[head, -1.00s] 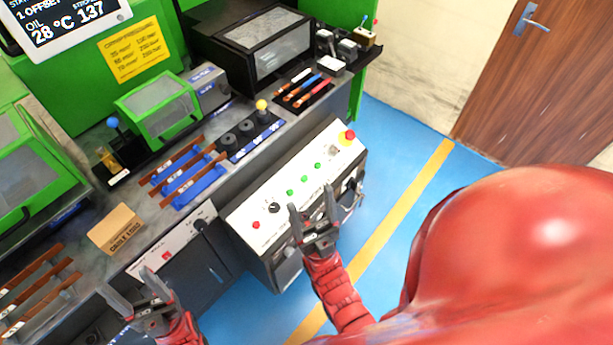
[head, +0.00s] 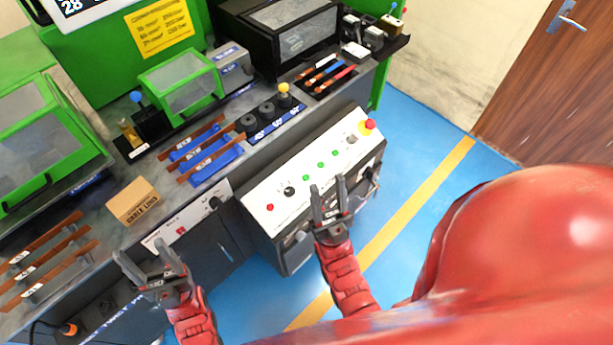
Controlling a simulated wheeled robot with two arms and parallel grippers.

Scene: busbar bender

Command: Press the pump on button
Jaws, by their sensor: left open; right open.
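A slanted white control panel (head: 262,192) juts out from the front of the bench. On it are a red button (head: 270,207), a black knob (head: 289,191), several small green buttons (head: 307,178) and a red emergency stop (head: 369,124) at its far right end. I cannot read which button is the pump on button. My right gripper (head: 328,187) is open and empty, over the panel's near edge in the picture, below the green buttons. My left gripper (head: 149,254) is open and empty in front of the bench, below a small cardboard box.
The cardboard box (head: 133,202) sits on the bench's left part. Copper bars on blue holders (head: 211,165), black dies (head: 266,110) and a yellow-knobbed lever (head: 284,89) stand behind the panel. Blue floor (head: 405,165) with a yellow stripe is clear at right.

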